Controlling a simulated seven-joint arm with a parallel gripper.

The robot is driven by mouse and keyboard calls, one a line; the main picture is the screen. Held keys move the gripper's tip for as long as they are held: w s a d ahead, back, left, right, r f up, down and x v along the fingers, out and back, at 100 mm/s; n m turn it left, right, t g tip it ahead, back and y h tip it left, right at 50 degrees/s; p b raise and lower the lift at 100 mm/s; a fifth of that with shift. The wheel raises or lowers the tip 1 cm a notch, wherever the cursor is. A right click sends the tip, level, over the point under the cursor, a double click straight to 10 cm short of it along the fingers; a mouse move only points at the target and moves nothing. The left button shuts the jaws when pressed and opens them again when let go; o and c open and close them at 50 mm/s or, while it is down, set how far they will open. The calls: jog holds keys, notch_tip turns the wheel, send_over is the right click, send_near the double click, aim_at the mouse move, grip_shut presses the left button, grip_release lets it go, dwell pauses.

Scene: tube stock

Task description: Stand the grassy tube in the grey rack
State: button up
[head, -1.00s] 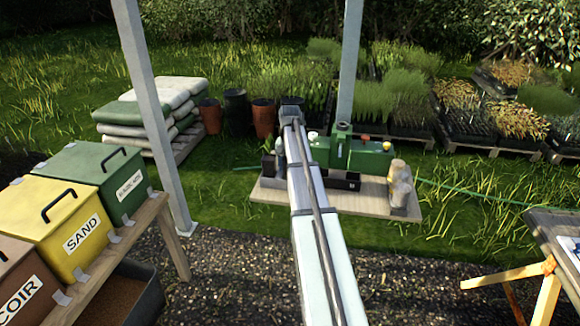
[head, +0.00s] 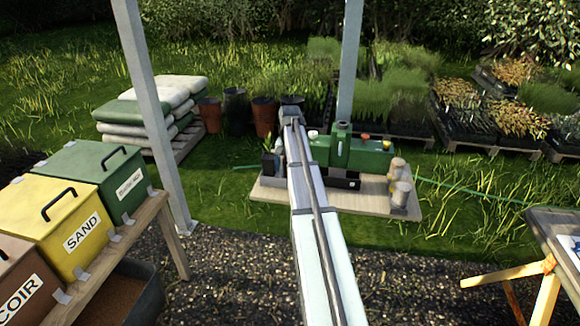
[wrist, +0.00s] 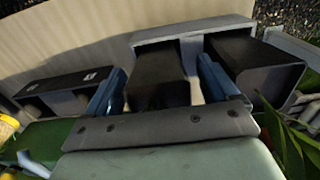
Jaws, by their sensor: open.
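In the wrist view my gripper (wrist: 163,70) is open, with its two blue fingers spread. A dark block (wrist: 152,66) shows between and beyond the fingers; I cannot tell whether they touch it. A light grey frame (wrist: 190,32) stands behind it and may be the grey rack. In the head view, tan upright cylinders (head: 400,193) stand at the right end of a wooden board (head: 275,193). I cannot tell which thing is the grassy tube. My arm hides my gripper in the head view.
A green machine (head: 362,152) stands on the board, with a dark block (head: 342,181) before it. Another dark-topped block (wrist: 262,62) is right of my fingers, with green leaves (wrist: 290,145) below. Labelled bins (head: 82,233) stand left, beside a post (head: 150,110).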

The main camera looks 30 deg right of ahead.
notch_tip(320, 180, up, 14)
dwell(0.8)
jog(key=shift+a+f, duration=0.1)
jog(key=shift+f, duration=0.05)
dwell(0.4)
